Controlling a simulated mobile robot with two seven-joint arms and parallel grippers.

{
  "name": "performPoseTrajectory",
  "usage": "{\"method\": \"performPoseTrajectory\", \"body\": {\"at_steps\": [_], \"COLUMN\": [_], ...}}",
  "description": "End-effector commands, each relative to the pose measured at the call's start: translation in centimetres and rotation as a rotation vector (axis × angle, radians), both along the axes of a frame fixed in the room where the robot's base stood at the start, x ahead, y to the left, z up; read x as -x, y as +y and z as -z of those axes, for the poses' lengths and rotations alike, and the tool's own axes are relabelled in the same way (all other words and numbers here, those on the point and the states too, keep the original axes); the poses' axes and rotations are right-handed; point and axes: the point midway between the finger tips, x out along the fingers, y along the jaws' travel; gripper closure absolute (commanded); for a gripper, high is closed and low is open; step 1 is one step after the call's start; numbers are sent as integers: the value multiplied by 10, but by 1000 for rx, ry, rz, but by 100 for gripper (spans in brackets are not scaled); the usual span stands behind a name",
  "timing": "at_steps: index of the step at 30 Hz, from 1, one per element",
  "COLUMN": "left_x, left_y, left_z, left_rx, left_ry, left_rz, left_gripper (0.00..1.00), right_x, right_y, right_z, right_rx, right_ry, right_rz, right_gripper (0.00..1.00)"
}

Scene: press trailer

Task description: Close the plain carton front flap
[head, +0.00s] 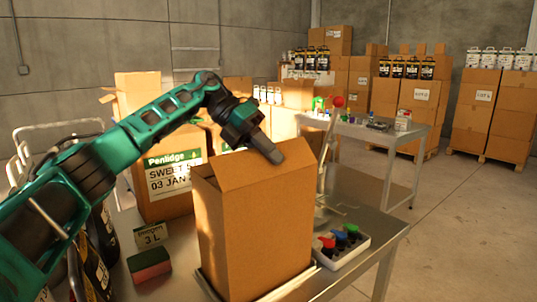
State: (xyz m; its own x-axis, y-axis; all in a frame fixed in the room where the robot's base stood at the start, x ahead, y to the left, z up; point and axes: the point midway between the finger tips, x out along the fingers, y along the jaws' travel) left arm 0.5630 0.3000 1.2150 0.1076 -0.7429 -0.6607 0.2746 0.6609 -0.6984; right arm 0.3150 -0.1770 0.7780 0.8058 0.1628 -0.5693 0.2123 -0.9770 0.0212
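The plain brown carton (258,245) stands upright on the metal table in the middle of the head view. Its top flaps (235,176) slope and overlap near the upper edge; I cannot tell exactly how far each is folded. My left gripper (272,153) reaches in from the left over the carton's top, with its grey fingers pointing down to the right at the flap edge. The fingers look pressed together with nothing visible between them. Whether they touch the flap is unclear. The carton's inside is hidden. My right gripper is out of view.
A labelled carton (165,195) stands behind left. A red-and-green block (149,266) and a small sign (150,235) lie left of the plain carton. A white tray with coloured items (342,247) sits to its right. Another table (375,135) and stacked boxes stand behind.

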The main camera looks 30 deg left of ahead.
Motion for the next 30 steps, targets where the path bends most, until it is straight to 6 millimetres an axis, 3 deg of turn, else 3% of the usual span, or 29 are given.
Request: {"method": "performPoseTrajectory", "body": {"at_steps": [5, 14, 30], "left_x": [0, 0, 9], "left_y": [0, 2, 65], "left_z": [0, -2, -59], "left_rx": [0, -1, 1], "left_ry": [0, 0, -1], "left_rz": [0, 0, -3], "left_gripper": [72, 71, 71], "right_x": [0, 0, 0], "right_y": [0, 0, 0], "right_z": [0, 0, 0], "right_rx": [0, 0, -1], "right_ry": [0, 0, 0], "right_rz": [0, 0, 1], "right_gripper": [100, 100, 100]}}
